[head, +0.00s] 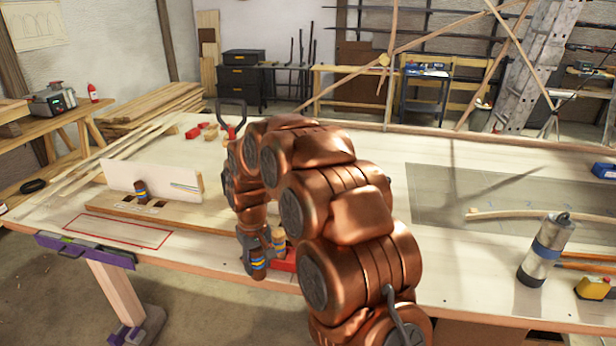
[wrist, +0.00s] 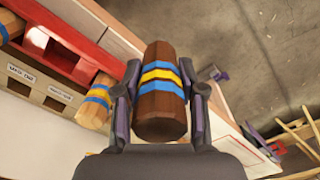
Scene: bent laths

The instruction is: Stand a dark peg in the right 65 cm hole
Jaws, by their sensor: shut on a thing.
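My gripper (wrist: 160,88) is shut on a dark peg (wrist: 160,115) with blue and yellow bands, gripped around its sides in the wrist view. The held peg also shows in the head view (head: 258,264), near the bench's front edge, beside a red tray (head: 287,262). The long wooden board with dark holes (head: 180,213) lies to the left of my gripper, in front of a white panel (head: 135,178). Another dark peg (head: 140,190) with a blue band stands upright at this board. My arm hides the board's right end. The hole labels are unreadable.
Light pegs with blue bands stand at the red tray; one (wrist: 97,102) is close to my gripper's left finger. A red outline (head: 115,230) marks bare bench in front of the board. A metal cylinder (head: 546,250) and a bent lath (head: 530,214) are at the right.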

